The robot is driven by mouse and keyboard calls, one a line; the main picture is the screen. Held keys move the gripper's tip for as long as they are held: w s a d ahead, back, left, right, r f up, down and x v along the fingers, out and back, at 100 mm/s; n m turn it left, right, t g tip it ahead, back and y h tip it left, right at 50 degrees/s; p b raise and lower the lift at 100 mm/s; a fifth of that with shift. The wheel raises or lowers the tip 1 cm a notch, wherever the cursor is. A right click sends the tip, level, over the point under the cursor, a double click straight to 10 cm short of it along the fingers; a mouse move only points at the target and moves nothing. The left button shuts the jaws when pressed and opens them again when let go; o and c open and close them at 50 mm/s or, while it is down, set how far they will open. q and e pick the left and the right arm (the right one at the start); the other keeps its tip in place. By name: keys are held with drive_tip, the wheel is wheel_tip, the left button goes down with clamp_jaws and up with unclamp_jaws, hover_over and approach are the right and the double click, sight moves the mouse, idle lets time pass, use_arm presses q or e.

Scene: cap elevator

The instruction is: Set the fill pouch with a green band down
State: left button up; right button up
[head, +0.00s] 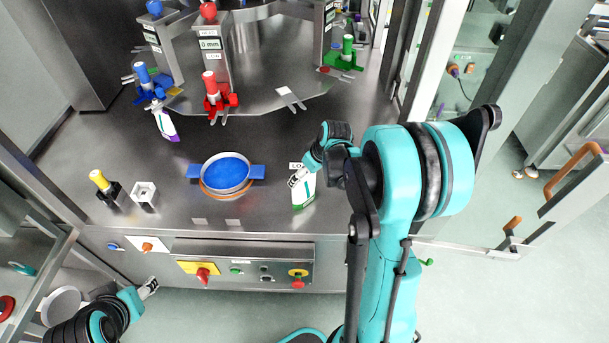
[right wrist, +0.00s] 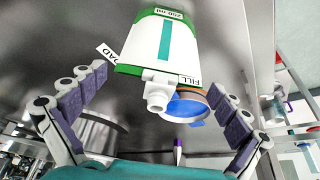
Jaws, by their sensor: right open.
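The fill pouch with a green band (head: 304,191) is white with a green lower edge and is on the steel deck, right of the blue dish. In the right wrist view the pouch (right wrist: 165,45) shows its spout, a FILL label and a green stripe. My right gripper (head: 299,178) is at the spout end of the pouch. In the wrist view its fingers (right wrist: 150,115) are spread wide on both sides of the spout, with visible gaps, holding nothing. My left gripper (head: 149,287) is low at left, away from the deck; its jaws are too small to read.
A blue round dish (head: 226,170) with side handles sits left of the pouch. A LOAD label (head: 296,166) is beside the gripper. A purple-banded pouch (head: 165,124) is near the blue clamp (head: 148,82). A red clamp (head: 215,98) stands behind. The control panel (head: 245,268) is at the front.

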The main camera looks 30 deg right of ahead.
drive_tip(key=a+p+v, duration=0.1)
drive_tip(key=p+v, duration=0.1)
drive_tip(key=v, duration=0.6)
drive_tip(key=s+a+r+m+t, duration=0.1)
drive_tip(key=s+a+r, duration=0.2)
drive_tip(key=s+a, duration=0.4)
drive_tip(key=s+a+r+m+t+h, duration=0.1)
drive_tip(key=s+a+r+t, duration=0.1)
drive_tip(key=s+a+r, duration=0.2)
drive_tip(key=s+a, duration=0.3)
drive_tip(key=a, duration=0.1)
drive_tip(key=shift+s+m, duration=0.25)
drive_tip(key=shift+m, duration=0.05)
drive_tip(key=shift+a+f, duration=0.1)
drive_tip(key=shift+f+b, duration=2.2)
